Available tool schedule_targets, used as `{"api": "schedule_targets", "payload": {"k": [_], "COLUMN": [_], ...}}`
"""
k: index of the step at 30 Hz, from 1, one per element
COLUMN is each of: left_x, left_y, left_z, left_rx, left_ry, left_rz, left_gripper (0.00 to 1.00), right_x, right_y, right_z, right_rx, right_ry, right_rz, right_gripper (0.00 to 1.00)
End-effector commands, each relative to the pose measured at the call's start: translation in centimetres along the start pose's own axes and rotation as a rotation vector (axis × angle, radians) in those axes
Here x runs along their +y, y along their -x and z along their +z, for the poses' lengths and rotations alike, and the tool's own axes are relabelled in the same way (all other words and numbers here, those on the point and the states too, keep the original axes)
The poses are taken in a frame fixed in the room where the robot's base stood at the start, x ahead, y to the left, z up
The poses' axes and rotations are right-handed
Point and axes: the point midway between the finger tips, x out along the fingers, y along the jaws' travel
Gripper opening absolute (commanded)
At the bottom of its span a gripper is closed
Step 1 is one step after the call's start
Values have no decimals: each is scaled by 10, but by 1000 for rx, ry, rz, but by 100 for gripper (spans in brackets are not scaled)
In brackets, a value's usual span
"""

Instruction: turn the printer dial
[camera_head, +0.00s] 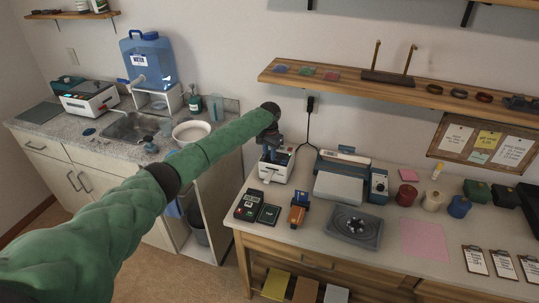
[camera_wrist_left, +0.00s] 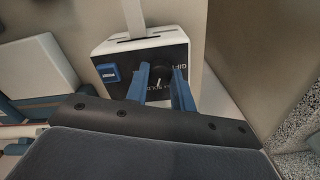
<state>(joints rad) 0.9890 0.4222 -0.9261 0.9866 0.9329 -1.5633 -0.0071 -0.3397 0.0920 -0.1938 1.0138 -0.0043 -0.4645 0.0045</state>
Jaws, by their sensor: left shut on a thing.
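The printer (camera_head: 279,170) is a small white box at the left end of the workbench. In the left wrist view it shows a white top (camera_wrist_left: 112,46) and a dark front panel. A blue square button (camera_wrist_left: 108,73) sits on the panel's left. The dark round dial (camera_wrist_left: 159,78) with a white mark is on the panel's right. My left gripper (camera_wrist_left: 161,70) has its blue fingers on either side of the dial and is shut on it. In the head view my left gripper (camera_head: 271,152) is in front of the printer and hides its dial. My right gripper is out of view.
A label machine (camera_head: 340,187) stands right of the printer. A card terminal (camera_head: 246,206) and an orange device (camera_head: 297,214) lie in front. A wooden shelf (camera_head: 420,92) hangs above. A sink counter (camera_head: 60,140) is at left, with a gap before the bench.

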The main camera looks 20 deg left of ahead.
Motion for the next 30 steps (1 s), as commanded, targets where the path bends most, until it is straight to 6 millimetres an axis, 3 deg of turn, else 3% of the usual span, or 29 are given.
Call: {"api": "schedule_targets", "payload": {"k": [9,26,27,30], "left_x": [-1,-2,-2,-1], "left_y": [2,3,3,2], "left_z": [0,0,0,0], "left_rx": [1,2,2,2], "left_ry": [-128,-158,-157,-158], "left_rz": [-1,-1,-2,-1], "left_gripper": [1,1,28,46], "right_x": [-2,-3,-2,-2], "right_y": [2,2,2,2], "right_z": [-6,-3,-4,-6], "right_rx": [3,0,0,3], "right_ry": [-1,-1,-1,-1], "right_rz": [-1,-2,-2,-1], "right_gripper": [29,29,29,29]}}
